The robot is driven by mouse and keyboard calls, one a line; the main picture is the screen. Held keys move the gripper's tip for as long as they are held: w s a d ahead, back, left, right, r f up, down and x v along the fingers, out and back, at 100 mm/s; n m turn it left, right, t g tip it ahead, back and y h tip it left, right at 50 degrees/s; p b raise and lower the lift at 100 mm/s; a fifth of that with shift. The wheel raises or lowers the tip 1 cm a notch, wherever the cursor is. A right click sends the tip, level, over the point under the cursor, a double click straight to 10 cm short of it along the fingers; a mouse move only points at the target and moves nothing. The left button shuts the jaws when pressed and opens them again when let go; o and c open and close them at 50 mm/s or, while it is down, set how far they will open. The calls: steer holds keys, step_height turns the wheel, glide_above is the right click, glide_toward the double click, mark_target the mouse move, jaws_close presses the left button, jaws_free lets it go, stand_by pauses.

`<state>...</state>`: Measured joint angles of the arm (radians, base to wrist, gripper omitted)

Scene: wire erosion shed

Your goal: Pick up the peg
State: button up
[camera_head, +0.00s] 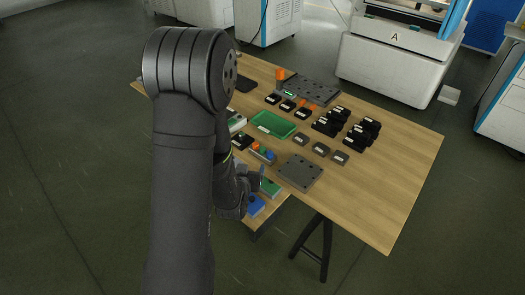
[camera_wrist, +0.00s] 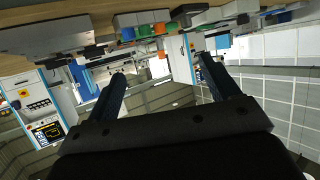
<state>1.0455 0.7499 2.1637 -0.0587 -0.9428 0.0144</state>
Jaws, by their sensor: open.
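Which piece is the peg is not certain. Small coloured pieces stand in a row at the near left of the table; a blue one (camera_head: 271,156) shows in the head view. An orange cylinder (camera_head: 281,74) stands at the far left.
A wooden table (camera_head: 380,200) carries a green tray (camera_head: 272,124), a grey plate (camera_head: 300,171), a dark perforated plate (camera_head: 310,92) and several black blocks (camera_head: 328,124). The table's right side is clear. Machines (camera_head: 395,65) stand behind.

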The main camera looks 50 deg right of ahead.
steer(key=c, duration=0.6)
steer(key=w+d+n+g+y, duration=0.1)
steer(key=w+d+n, duration=0.1)
steer(key=d, duration=0.2)
steer(key=w+d+n+g+y, duration=0.1)
steer(key=d+n+y, duration=0.1)
steer(key=d, duration=0.3)
steer(key=w+d+f+n+g+y, duration=0.1)
steer(key=w+d+n+g+y, duration=0.1)
steer(key=d, duration=0.2)
steer(key=shift+w+d+n, duration=0.15)
steer(key=shift+w+n, duration=0.15)
step_height(320, 180, up, 6)
steer(key=d+n+g+y, duration=0.2)
steer(key=d+n+y, duration=0.1)
steer(key=n+y, duration=0.1)
step_height(320, 180, up, 7)
steer(key=n+g+y, duration=0.1)
steer(key=n+y, duration=0.1)
steer(key=n, duration=0.1)
glide_above(263, 148)
steer(key=f, duration=1.2)
steer(key=shift+s+a, duration=0.25)
steer(key=shift+w+d+f, duration=0.1)
steer(key=shift+w+f, duration=0.05)
steer(key=shift+f, duration=1.2)
steer(key=shift+w+d+f, duration=0.1)
steer(key=shift+f, duration=1.25)
